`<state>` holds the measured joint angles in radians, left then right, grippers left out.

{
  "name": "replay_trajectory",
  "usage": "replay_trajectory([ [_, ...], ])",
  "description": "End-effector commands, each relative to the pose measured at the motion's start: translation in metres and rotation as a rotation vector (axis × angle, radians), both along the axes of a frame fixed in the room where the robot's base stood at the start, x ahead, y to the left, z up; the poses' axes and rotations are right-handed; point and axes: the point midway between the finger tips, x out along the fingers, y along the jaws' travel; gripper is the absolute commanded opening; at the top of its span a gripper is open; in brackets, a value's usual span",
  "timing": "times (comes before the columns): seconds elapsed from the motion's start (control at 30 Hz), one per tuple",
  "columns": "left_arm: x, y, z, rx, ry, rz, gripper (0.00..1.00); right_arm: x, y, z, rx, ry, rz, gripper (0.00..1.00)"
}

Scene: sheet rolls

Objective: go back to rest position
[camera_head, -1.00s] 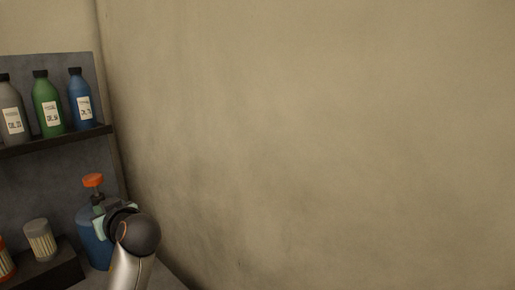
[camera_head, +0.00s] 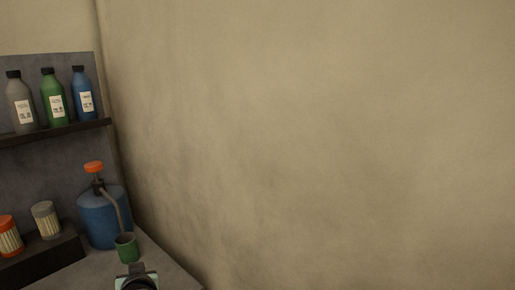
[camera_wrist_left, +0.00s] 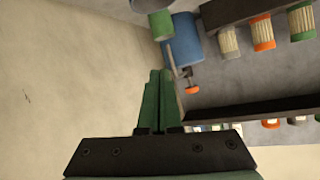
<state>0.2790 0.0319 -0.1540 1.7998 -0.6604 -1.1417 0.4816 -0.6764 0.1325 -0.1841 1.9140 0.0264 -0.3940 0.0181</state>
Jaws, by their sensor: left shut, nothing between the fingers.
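In the left wrist view, my left gripper (camera_wrist_left: 158,75) has its two green fingers shut together with nothing between them. A blue jug (camera_head: 100,216) with an orange pump top stands on the grey counter at the lower left in the head view. A small green cup (camera_head: 126,248) stands in front of it, by the pump's spout. The jug (camera_wrist_left: 182,38) and cup (camera_wrist_left: 161,24) also show upside down in the wrist view, beyond the fingertips and apart from them. A dark and pale green part of my arm shows at the bottom edge of the head view. My right gripper is not in view.
Grey, green and blue bottles (camera_head: 54,99) stand on a dark shelf (camera_head: 55,132) at the left. A bare beige wall (camera_head: 330,140) fills the right side.

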Motion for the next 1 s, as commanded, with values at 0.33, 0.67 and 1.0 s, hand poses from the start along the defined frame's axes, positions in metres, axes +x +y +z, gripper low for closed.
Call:
replay_trajectory([
  [0.33,-0.127,-0.077,-0.187,-0.103,0.241,-0.438,0.0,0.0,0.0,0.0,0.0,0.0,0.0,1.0],
  [0.67,-0.264,-0.122,-0.252,-0.27,0.301,-0.621,0.0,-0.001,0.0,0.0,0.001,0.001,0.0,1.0],
  [1.0,-0.285,-0.127,-0.255,-0.3,0.3,-0.636,0.0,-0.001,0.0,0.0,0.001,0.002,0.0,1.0],
])
